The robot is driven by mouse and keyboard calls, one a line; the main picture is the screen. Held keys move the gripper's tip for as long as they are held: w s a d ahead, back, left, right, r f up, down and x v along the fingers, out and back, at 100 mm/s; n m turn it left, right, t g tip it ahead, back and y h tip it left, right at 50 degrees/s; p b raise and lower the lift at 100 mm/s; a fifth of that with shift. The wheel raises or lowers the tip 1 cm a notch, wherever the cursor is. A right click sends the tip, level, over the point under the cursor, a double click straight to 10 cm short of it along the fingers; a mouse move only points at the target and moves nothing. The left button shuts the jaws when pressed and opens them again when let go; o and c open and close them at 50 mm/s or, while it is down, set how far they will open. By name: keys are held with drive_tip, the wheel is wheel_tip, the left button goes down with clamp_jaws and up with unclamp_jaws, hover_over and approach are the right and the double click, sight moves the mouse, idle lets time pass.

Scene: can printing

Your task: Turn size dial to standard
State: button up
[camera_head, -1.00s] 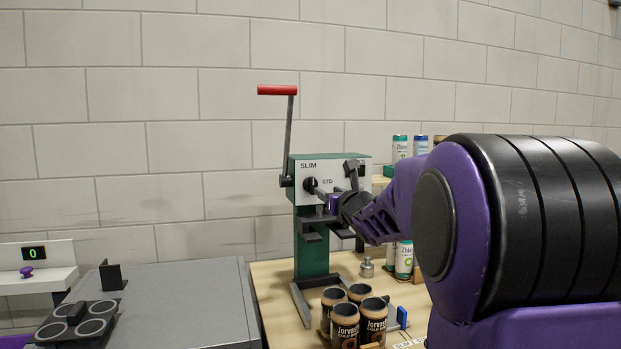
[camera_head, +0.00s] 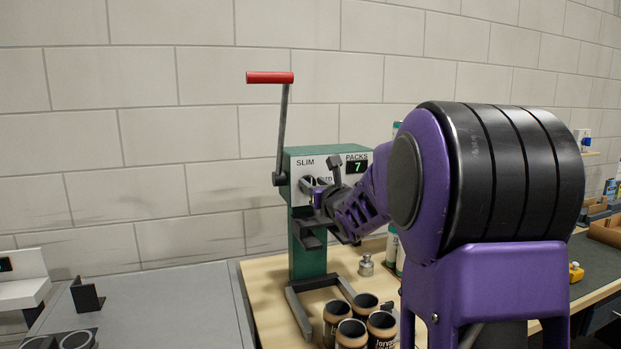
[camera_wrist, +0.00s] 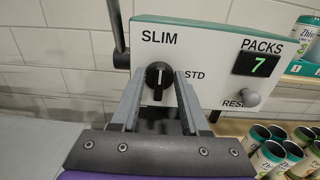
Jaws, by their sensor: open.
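The size dial (camera_wrist: 158,80) is a round black knob with a white pointer mark on the white front panel of the green machine (camera_head: 309,246). The label SLIM is above it to the left and STD is to its right. The pointer looks close to upright in the wrist view. My gripper (camera_wrist: 160,76) is open, its two grey fingers on either side of the dial, with a gap visible at each side. I cannot tell how far the fingertips reach past the knob. In the head view my gripper (camera_head: 312,190) covers most of the dial.
A PACKS display (camera_wrist: 258,64) reads 7, with a grey RESET knob (camera_wrist: 248,99) below it. The red-handled lever (camera_head: 270,78) rises at the machine's left. Several dark cans (camera_head: 366,304) stand in front. A grey surface (camera_head: 170,305) lies left.

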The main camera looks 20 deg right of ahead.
clamp_jaws()
idle(0.3)
drive_tip(key=shift+b, duration=0.35)
drive_tip(key=shift+f+m+b, duration=0.15)
drive_tip(key=shift+m+b, duration=0.5)
drive_tip(key=shift+m, duration=0.05)
drive_tip(key=shift+d+m+b, duration=0.2)
drive_tip(key=shift+m+b, duration=0.95)
drive_tip(key=shift+m, duration=0.05)
drive_tip(key=m, duration=0.4)
drive_tip(key=m+b, duration=0.1)
drive_tip(key=m, duration=0.4)
drive_tip(key=d+m+b, duration=0.1)
drive_tip(key=m, duration=0.4)
drive_tip(key=shift+f, duration=0.35)
drive_tip(key=shift+a, duration=0.1)
